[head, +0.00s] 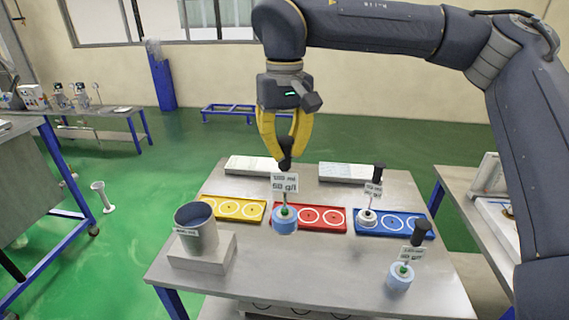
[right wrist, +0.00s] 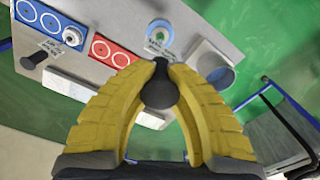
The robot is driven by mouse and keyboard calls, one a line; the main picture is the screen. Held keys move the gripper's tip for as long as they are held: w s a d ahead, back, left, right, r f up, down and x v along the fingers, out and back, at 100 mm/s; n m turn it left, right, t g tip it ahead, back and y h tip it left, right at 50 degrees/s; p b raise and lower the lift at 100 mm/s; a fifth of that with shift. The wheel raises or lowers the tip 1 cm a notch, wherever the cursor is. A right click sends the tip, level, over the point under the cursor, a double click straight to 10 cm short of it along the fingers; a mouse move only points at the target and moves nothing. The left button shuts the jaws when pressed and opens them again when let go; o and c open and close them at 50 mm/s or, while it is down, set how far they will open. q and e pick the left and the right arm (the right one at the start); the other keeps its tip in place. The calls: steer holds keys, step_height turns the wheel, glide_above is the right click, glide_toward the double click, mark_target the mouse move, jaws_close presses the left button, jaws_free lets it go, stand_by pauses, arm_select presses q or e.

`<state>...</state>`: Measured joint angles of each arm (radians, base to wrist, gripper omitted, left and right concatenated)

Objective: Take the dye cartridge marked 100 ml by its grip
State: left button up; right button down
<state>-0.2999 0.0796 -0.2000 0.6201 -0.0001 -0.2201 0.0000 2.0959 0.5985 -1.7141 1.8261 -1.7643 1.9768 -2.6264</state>
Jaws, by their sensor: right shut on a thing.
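My right gripper (head: 285,160) is shut on the black grip at the top of a dye cartridge (head: 285,222). The cartridge has a light blue body, a green part on top and a white label (head: 285,183) that seems to read 100 ml, 60 g/l. It hangs upright at the left end of the red tray; I cannot tell whether it clears the table. In the right wrist view the black grip (right wrist: 160,90) sits between the yellow fingers, with the blue body beyond. Another light blue cartridge (head: 400,279) stands front right. A whitish cartridge (head: 367,219) stands at the blue tray.
A yellow tray (head: 253,209), a red tray (head: 341,219) and a blue tray (head: 424,229) with ringed places lie across the table (head: 310,270). A grey beaker (head: 203,237) stands on a block (head: 200,262) at left. Two pale slabs lie behind. The front middle is clear.

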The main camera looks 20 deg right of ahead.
steer(key=shift+r, duration=0.6)
